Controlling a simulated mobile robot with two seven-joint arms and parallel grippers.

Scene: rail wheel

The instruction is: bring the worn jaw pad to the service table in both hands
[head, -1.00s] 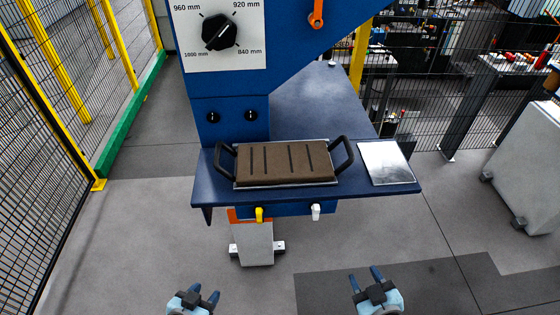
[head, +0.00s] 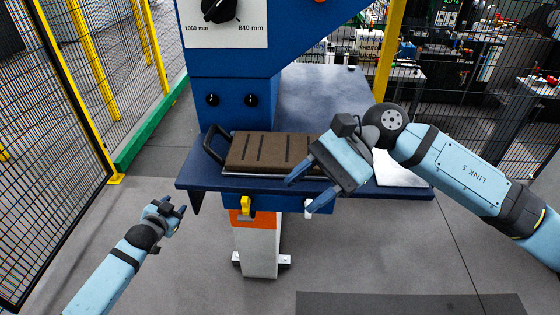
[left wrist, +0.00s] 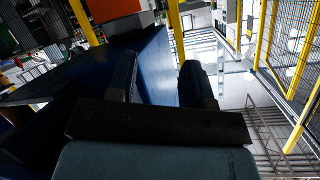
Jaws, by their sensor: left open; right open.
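The worn jaw pad (head: 262,151), a brown slab with dark grooves, lies on the blue machine's shelf (head: 255,186). Its left black handle (head: 212,147) is clear to see; its right end and right handle are hidden behind my right gripper. My right gripper (head: 300,195) is open and empty in front of the pad's right end; I cannot tell whether it touches anything. My left gripper (head: 177,207) is open and empty, in front of and below the shelf's left corner. Its two parted fingers also show in the left wrist view (left wrist: 160,82). I cannot make out a service table.
A pale flat plate (head: 400,172) lies on the shelf right of the pad, partly behind my right arm. A yellow knob (head: 245,205) sits under the shelf edge. Mesh fencing (head: 50,130) stands left. Free floor (head: 375,260) lies in front of the shelf.

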